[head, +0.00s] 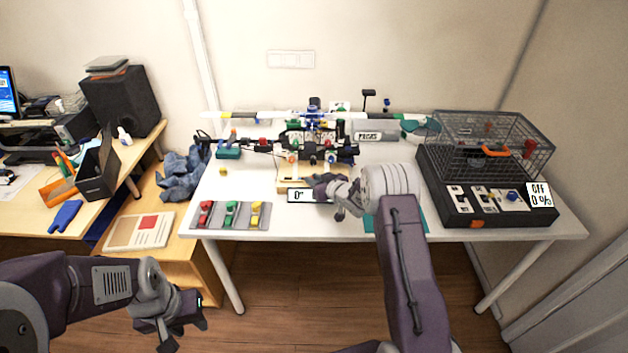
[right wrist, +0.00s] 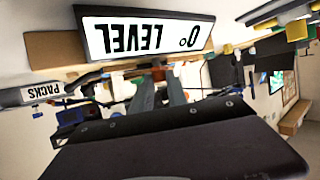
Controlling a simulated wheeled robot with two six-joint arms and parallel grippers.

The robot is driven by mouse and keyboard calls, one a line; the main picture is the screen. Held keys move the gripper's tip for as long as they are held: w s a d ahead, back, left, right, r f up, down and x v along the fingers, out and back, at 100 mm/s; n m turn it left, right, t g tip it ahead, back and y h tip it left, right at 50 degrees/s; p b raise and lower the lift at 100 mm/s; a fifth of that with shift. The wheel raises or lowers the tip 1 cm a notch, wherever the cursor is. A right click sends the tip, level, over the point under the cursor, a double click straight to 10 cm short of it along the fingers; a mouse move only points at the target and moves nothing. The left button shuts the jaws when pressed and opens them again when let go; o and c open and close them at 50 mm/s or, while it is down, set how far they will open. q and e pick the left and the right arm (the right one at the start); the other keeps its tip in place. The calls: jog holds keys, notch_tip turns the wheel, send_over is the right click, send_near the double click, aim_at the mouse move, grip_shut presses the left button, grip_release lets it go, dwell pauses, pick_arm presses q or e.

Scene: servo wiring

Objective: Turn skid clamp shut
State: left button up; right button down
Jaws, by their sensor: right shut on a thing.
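The clamp itself is hidden by the fingers. My left gripper (head: 203,311) hangs low in front of the table, apart from everything; its jaw gap is unclear.
A grey tray (head: 228,224) with red, green and yellow pieces lies at the table's front left. A black unit with a wire cage (head: 490,140) stands at the right; its sign (head: 540,195) reads OFF 0%. A PACKS label (head: 368,136) is behind my right arm.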

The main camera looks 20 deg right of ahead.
jog(key=shift+a+f+m+t+h+b, duration=0.15)
jog(key=shift+a+m+t+h+b, duration=0.1)
jog(key=shift+m+h+b, duration=0.85)
jog(key=shift+a+f+m+t+h+b, duration=0.15)
jog(key=shift+m+h+b, duration=0.5)
jog(key=shift+b, duration=0.7)
jog(key=shift+a+r+m+h, duration=0.15)
jog(key=shift+m+h, duration=0.1)
jog(key=shift+h, duration=0.4)
jog(key=shift+r+m+h, duration=0.2)
jog(key=shift+m+h, duration=0.2)
jog(key=m+h+p, duration=0.1)
jog(key=p, duration=0.1)
jog(key=m+g+h+p, duration=0.1)
jog(key=h+p, duration=0.1)
jog(key=shift+a+r+m, duration=0.2)
jog(key=shift+m, duration=0.2)
jog(key=shift+w+f+m+g+h+p, duration=0.15)
jog(key=shift+m+g+h+p, duration=0.15)
jog(key=shift+m+h+p, duration=0.5)
jog(key=c, duration=1.3)
grip_release()
